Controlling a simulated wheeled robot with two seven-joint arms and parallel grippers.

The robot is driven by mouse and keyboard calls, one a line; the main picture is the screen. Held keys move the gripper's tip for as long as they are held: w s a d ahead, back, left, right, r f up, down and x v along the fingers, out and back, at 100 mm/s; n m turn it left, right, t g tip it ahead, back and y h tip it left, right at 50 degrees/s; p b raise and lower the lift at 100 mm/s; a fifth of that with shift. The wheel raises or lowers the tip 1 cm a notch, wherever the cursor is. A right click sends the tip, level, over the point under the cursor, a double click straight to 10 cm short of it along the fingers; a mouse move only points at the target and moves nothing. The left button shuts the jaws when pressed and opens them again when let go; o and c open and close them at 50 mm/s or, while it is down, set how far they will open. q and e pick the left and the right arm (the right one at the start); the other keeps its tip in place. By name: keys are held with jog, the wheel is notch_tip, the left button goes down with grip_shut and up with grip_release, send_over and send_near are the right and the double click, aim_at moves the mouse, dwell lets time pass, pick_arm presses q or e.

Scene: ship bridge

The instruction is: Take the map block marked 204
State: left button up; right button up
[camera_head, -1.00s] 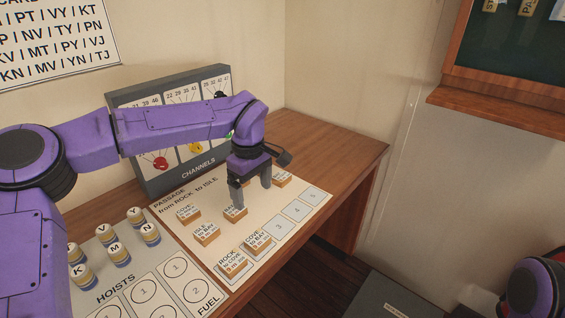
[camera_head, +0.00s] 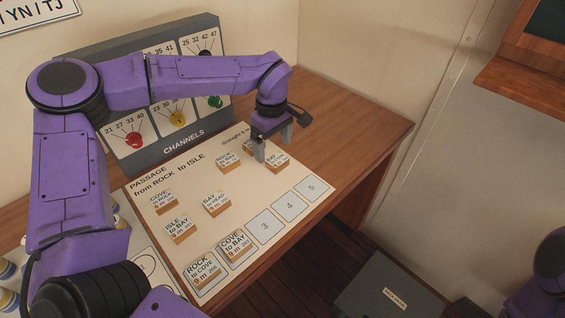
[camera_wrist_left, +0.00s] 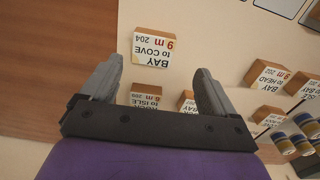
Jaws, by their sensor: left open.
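The map block marked 204 (camera_wrist_left: 152,50) reads "BAY to COVE 9 m" and lies flat on the chart board in the left wrist view, between and just beyond my open left fingertips (camera_wrist_left: 160,66). In the head view, a block with "BAY" showing (camera_head: 278,162) sits at the board's back right, partly covered by my left gripper (camera_head: 273,145). The left gripper points down over it, open and empty. Its height above the block is hard to judge. My right gripper is not in view; only a purple part of mine shows at the right edge.
Other map blocks lie close by, including a "BAY to HEAD" block (camera_head: 216,204) and a "ROCK" block (camera_head: 227,161). Two blocks (camera_head: 235,245) stand at the front row beside empty numbered squares (camera_head: 264,226). The channels panel (camera_head: 178,125) stands behind. The desk is bare at right (camera_head: 350,125).

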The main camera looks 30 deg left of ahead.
aim_at(276, 159)
pick_arm(q)
jog(key=f, duration=0.3)
jog(key=w+f+p, duration=0.1)
jog(key=f, duration=0.1)
jog(key=shift+d+f, duration=0.15)
jog(key=shift+s, duration=0.2)
jog(key=c, duration=0.9)
jog(key=shift+c, duration=1.2)
